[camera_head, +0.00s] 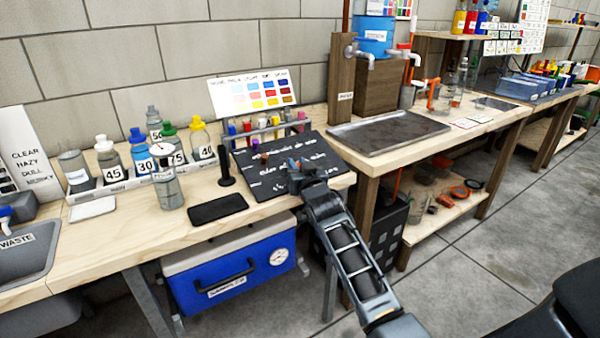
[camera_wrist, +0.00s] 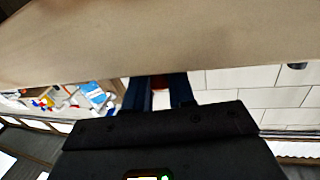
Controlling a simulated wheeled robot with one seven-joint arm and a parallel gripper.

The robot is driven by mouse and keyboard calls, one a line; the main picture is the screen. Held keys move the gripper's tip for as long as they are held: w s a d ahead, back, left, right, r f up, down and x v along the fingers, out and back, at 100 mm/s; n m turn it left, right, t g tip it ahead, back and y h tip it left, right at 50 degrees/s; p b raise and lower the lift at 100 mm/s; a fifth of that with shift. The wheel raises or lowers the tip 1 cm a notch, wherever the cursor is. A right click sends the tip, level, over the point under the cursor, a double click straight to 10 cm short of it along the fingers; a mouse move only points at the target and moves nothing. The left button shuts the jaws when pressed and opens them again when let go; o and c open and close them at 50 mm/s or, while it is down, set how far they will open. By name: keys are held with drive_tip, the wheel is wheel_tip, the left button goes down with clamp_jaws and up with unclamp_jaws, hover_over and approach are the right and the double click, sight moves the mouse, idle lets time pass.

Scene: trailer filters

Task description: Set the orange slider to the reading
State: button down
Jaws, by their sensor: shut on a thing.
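A black board (camera_head: 265,184) with white markings and small coloured sliders lies on the wooden bench. A small orange piece (camera_head: 293,163), likely the orange slider, shows near the board's middle, just beside my gripper (camera_head: 306,170). My gripper reaches over the board's front part and hides some of it. In the wrist view my gripper's two dark blue fingers (camera_wrist: 160,92) are shut on a red-orange piece (camera_wrist: 172,81), mostly hidden between them. The slider's exact position against the markings is too small to read.
A colour chart (camera_head: 253,93) and several coloured markers stand behind the board. Numbered bottles (camera_head: 141,155) stand in a tray at left, with a dark phone-like slab (camera_head: 217,208) in front. A grey metal tray (camera_head: 388,131) lies at right. A blue cooler (camera_head: 232,275) sits below.

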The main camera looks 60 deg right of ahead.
drive_tip(key=c, duration=1)
unclamp_jaws()
drive_tip(key=shift+v, duration=3.9)
